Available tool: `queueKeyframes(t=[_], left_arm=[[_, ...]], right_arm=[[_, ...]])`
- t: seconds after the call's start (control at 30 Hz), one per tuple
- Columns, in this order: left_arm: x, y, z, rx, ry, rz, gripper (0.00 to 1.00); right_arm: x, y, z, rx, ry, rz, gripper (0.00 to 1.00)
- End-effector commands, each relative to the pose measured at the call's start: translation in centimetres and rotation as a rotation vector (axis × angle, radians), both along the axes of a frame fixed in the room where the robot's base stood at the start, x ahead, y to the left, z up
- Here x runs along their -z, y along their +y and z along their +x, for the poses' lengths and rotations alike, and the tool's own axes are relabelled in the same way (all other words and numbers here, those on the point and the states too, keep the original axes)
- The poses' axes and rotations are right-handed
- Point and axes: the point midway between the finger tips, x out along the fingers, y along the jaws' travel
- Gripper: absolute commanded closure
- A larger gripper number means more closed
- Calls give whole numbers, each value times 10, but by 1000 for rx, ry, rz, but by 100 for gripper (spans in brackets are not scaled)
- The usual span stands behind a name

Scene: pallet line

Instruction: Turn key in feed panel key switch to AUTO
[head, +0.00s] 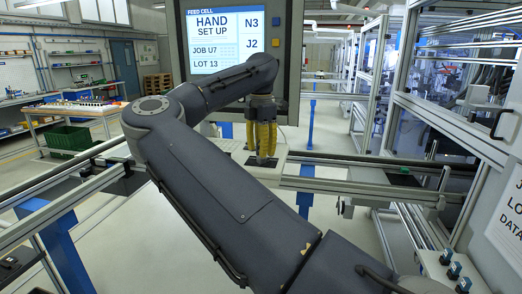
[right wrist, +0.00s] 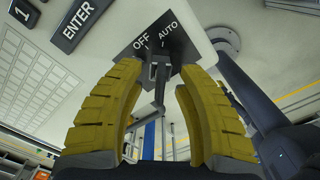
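The key switch is a black plate (right wrist: 182,48) with OFF and AUTO labels on the pale feed panel. It also shows as a small dark plate (head: 275,162) below the screen in the head view. A grey key (right wrist: 160,72) stands in the switch; which label it points to I cannot tell. My right gripper (right wrist: 163,76) has two yellow fingers, one on each side of the key, with gaps showing between them and it. In the head view my right gripper (head: 264,150) points down at the plate. My left gripper is not in view.
The panel screen (head: 226,40) reads HAND SET UP. ENTER (right wrist: 76,24) and 1 keys lie beside the switch. Rails run behind and to both sides of the panel. A glass-walled machine (head: 450,80) stands at right; a green crate (head: 69,140) is at left.

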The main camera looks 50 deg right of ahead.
Motion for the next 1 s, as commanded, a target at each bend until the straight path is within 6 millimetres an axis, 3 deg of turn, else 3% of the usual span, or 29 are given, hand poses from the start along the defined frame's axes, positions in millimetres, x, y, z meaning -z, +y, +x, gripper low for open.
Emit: queueKeyframes(t=[0.37,0.7,1.0], left_arm=[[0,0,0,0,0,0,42],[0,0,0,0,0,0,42],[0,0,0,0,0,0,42]], right_arm=[[2,0,0,0,0,0,63],[2,0,0,0,0,0,100],[2,0,0,9,0,0,100]])
